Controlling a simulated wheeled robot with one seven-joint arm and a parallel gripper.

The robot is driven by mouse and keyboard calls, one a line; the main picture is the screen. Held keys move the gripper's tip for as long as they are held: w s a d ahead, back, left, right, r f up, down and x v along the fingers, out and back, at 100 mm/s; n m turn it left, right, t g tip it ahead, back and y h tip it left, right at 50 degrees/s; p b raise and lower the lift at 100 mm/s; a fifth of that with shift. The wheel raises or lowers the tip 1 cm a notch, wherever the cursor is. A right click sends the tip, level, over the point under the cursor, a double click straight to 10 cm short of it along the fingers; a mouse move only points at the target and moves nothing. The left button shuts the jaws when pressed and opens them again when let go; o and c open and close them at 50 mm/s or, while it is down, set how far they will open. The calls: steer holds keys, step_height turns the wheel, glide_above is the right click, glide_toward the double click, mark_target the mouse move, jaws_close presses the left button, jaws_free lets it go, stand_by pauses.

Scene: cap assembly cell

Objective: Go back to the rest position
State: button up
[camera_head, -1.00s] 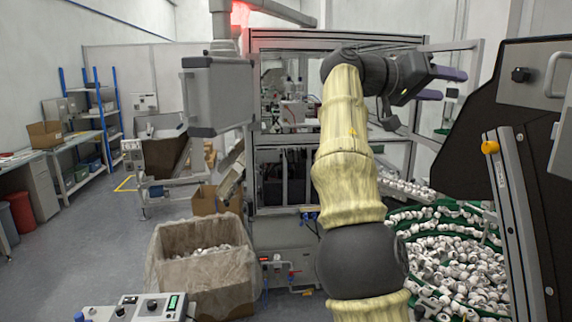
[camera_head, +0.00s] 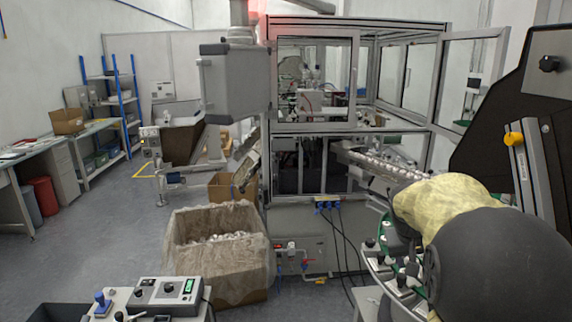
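My arm shows at the lower right in the head view, a cream sleeve and a large dark joint close to the camera. It is folded low and points away from me. My gripper cannot be made out; it is hidden behind or below the sleeve, where only a dark piece of the arm shows. Whether it holds anything cannot be seen.
The framed assembly machine (camera_head: 352,128) stands ahead, with an open door at its right. The green-rimmed feeder with white caps (camera_head: 384,266) is partly behind my arm. A lined carton (camera_head: 218,270) and a control box (camera_head: 165,296) stand at the lower left. Left floor is clear.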

steer(key=s+a+f+n+y, duration=0.1)
steer(key=s+a+f+y, duration=0.1)
steer(key=s+a+f, duration=0.5)
steer(key=s+a+f+g+y, duration=0.1)
steer(key=s+a+f+y, duration=0.1)
steer(key=s+a+f, duration=0.5)
steer(key=s, duration=0.5)
steer(key=shift+f+n+g, duration=0.3)
steer(key=shift+n, duration=0.1)
steer(key=c, duration=0.3)
steer(key=shift+w, duration=0.15)
steer(key=shift+c, duration=0.2)
